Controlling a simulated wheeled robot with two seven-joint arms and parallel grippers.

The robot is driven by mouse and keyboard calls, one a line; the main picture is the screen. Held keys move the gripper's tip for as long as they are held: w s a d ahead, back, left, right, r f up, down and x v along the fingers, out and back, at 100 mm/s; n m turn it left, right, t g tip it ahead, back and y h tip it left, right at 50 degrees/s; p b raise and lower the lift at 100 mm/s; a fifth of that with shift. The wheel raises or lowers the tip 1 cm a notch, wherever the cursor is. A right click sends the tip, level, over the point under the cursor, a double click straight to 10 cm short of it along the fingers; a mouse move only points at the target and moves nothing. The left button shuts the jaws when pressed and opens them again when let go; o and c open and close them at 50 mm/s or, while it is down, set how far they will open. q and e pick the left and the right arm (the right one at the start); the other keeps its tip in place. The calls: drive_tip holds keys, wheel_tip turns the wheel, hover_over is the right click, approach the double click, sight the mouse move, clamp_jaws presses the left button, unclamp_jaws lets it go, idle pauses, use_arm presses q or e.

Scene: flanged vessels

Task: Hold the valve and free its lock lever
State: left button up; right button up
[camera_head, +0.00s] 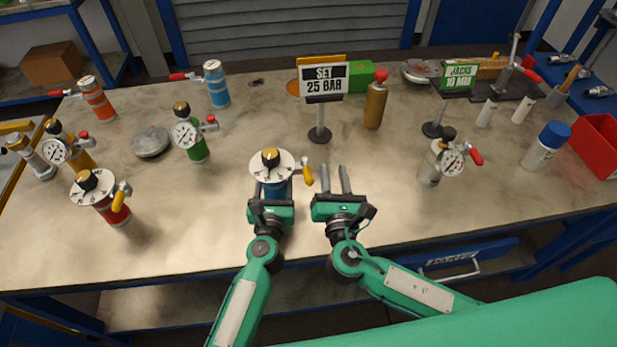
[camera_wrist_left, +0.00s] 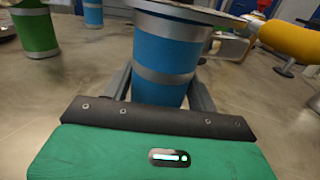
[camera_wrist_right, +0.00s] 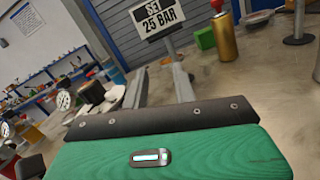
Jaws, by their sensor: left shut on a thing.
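The valve has a blue cylindrical body (camera_wrist_left: 165,55), a white dial top (camera_head: 285,164) with a black and gold knob, and a yellow lock lever (camera_head: 307,174) on its right side. The lever also shows in the left wrist view (camera_wrist_left: 290,40). My left gripper (camera_head: 272,190) is shut on the blue body, a finger on each side, below the dial. The valve stands upright. My right gripper (camera_head: 334,172) is open and empty, just right of the valve and apart from the lever, its fingers pointing forward.
A "SET 25 BAR" sign (camera_head: 323,80) stands behind the valve. Other valves stand around: green (camera_head: 197,148), red (camera_head: 117,214) and grey (camera_head: 428,173). A gold bottle (camera_head: 375,105) stands at back right.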

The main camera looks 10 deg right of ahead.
sight(311, 186)
drive_tip(key=s+a+f+n+g+y, duration=0.1)
drive_tip(key=s+a+f+y, duration=0.15)
drive_tip(key=s+a, duration=0.45)
drive_tip(key=shift+h, duration=0.25)
drive_tip(key=w, duration=0.3)
drive_tip(key=w+d, duration=0.1)
drive_tip(key=w, duration=0.5)
drive_tip(key=shift+w+d+f, duration=0.2)
drive_tip(key=shift+d+f, duration=0.05)
drive_tip(key=shift+d, duration=0.1)
clamp_jaws()
